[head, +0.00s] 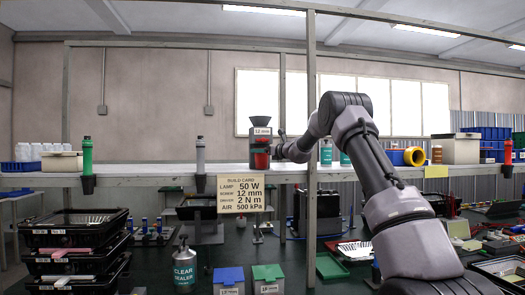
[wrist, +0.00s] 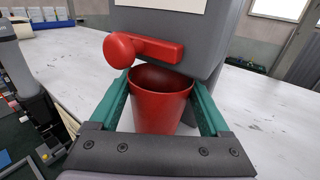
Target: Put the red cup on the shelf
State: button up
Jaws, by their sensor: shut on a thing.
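The red cup (wrist: 160,108) is upright and open at the top, and its inside looks empty in the wrist view. My gripper (wrist: 160,92) has its two teal fingers on either side of the cup and is shut on it. The cup is at the front of a grey dispenser (wrist: 226,30), just below its red lever (wrist: 145,48). In the head view the red cup (head: 262,160) shows small at the dispenser on the long white shelf (head: 130,180). Whether the cup's base touches the shelf is hidden.
On the shelf, green (head: 87,158) and grey (head: 200,155) tools stand in holders to the left, with white bottles (head: 35,152) further left. Teal bottles (head: 326,152) stand behind my arm. A post (head: 311,95) rises close to my wrist. The build card (head: 245,195) hangs from the shelf edge.

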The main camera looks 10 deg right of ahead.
jog(key=shift+w+d+r, duration=0.15)
jog(key=shift+w+r, duration=0.15)
jog(key=shift+a, duration=0.25)
